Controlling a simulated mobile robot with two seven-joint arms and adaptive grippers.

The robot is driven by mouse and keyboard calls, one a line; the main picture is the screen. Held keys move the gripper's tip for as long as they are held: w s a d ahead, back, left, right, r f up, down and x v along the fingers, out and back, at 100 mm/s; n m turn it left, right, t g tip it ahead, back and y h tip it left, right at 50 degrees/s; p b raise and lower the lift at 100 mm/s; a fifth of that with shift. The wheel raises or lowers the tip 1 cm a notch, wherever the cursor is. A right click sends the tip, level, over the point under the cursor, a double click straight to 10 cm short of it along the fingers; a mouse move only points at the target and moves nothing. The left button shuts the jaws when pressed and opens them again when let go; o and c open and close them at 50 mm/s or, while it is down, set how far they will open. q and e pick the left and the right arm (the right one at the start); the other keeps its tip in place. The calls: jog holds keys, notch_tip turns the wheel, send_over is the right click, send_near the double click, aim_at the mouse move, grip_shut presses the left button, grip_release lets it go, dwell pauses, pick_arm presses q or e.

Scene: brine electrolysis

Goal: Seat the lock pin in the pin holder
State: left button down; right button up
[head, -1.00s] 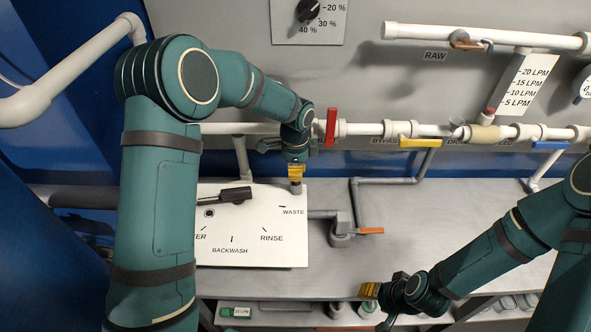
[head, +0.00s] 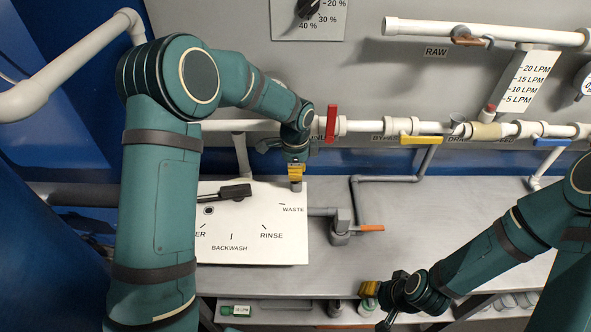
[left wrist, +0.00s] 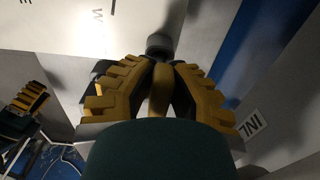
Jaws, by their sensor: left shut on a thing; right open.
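My left gripper (head: 296,178) points down over the upper right part of the white valve-dial board. It is shut on a tan-yellow piece (left wrist: 160,92), seen between the ribbed yellow fingers in the left wrist view, which I take to be the lock pin. A short grey cylinder (head: 296,187), probably the pin holder, is right below the fingertips. It also shows beyond the fingertips in the left wrist view (left wrist: 160,45). The pin's lower end is hidden, so I cannot tell how deep it sits. My right gripper (head: 369,290) is open near the bench's front edge.
The dial board (head: 255,252) carries a black handle (head: 235,192). A grey valve with an orange lever (head: 370,228) stands right of it. Behind run white pipes with red (head: 331,123), yellow (head: 421,140) and blue (head: 550,143) levers. The bench's middle right (head: 430,215) is clear.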

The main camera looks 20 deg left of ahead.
dwell(0.3)
pick_arm(q)
jog(key=c, duration=0.9)
grip_release()
jog(key=shift+c, duration=0.2)
jog(key=shift+r, duration=0.1)
